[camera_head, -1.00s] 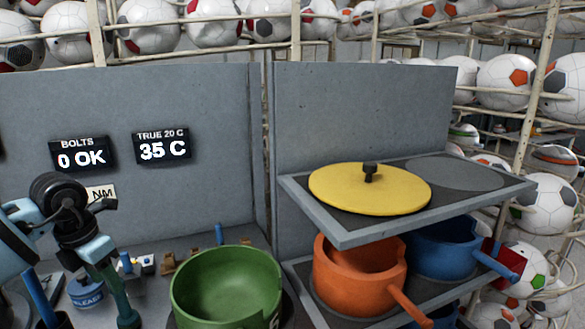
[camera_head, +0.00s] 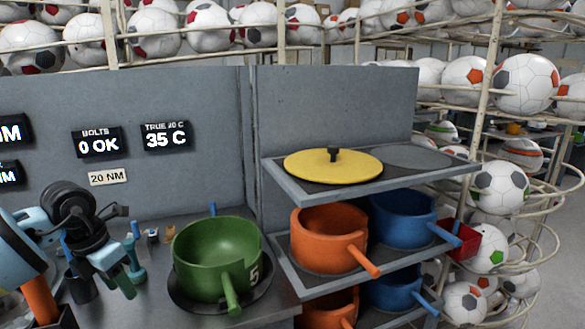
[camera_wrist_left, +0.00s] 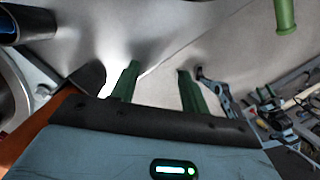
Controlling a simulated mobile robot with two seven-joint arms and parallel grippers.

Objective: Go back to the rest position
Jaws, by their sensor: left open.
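My left arm comes in from the left in the head view. Its blue and black gripper (camera_head: 120,284) points down over the grey bench, left of the green pot (camera_head: 209,258), and is clear of it. In the left wrist view, the two green fingers (camera_wrist_left: 160,80) stand apart with nothing between them. A green handle shows at the top right of that view (camera_wrist_left: 285,14). My right gripper is not seen.
A grey rack (camera_head: 290,195) on the right carries a yellow lid (camera_head: 310,168), orange pots (camera_head: 322,240) and blue pots (camera_head: 395,220). A teal tool (camera_head: 134,258) and small parts stand near the gripper. A grey panel (camera_head: 190,190) rises behind.

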